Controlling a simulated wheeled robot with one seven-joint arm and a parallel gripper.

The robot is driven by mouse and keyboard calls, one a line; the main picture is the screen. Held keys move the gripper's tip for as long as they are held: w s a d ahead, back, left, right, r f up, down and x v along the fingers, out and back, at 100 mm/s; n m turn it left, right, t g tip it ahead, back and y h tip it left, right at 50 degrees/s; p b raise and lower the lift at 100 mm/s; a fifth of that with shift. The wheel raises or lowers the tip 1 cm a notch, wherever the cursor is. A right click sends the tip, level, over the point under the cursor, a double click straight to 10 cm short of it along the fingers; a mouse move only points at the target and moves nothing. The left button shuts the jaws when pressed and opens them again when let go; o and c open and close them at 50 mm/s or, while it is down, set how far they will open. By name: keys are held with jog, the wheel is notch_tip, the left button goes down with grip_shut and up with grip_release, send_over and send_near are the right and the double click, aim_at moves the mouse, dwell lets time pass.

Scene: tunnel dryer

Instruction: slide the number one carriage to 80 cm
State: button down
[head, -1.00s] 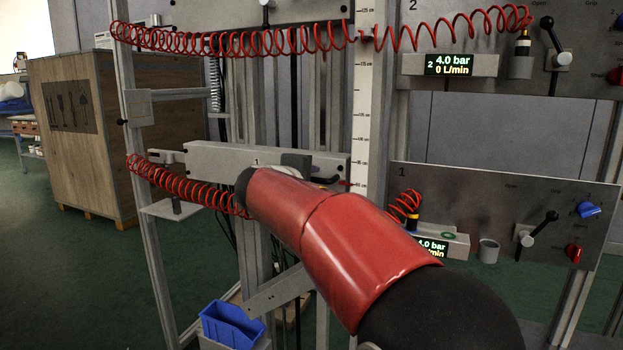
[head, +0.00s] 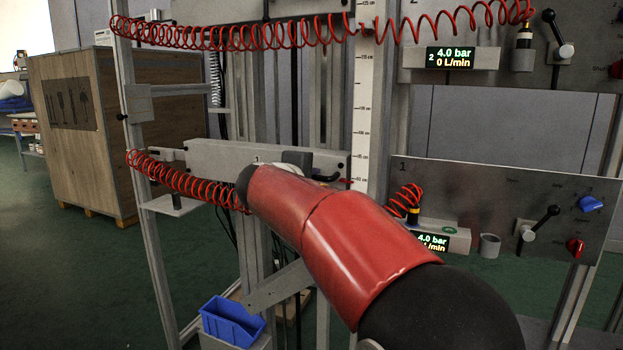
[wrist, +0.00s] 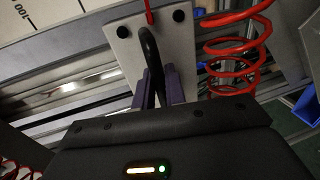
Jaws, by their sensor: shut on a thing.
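The number one carriage is a grey plate (head: 222,156) marked 1, on the vertical rails left of the white scale (head: 361,120). A small red pointer (head: 346,181) at its right end lies against the lower part of the scale; I cannot read the exact value. In the wrist view the black curved handle (wrist: 148,48) stands out from a light plate (wrist: 172,38) with black bolts. My gripper (wrist: 157,85) is shut on this handle. In the head view my red and black arm hides the gripper and most of the handle.
A red coiled hose (head: 185,183) hangs at the carriage's left end, and another crosses above. Panel 1 (head: 490,185) with levers and knobs stands to the right. A blue bin (head: 232,322) sits below. A wooden crate (head: 82,140) stands at the far left.

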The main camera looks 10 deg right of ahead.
notch_tip(320, 180, down, 10)
jog(key=b, duration=0.9)
jog(key=shift+f, duration=0.1)
jog(key=c, duration=1.5)
grip_release()
jog(key=shift+c, duration=0.2)
jog(key=shift+s+r, duration=0.1)
jog(key=shift+r, duration=0.1)
jog(key=v, duration=0.7)
jog(key=shift+s+a, duration=0.25)
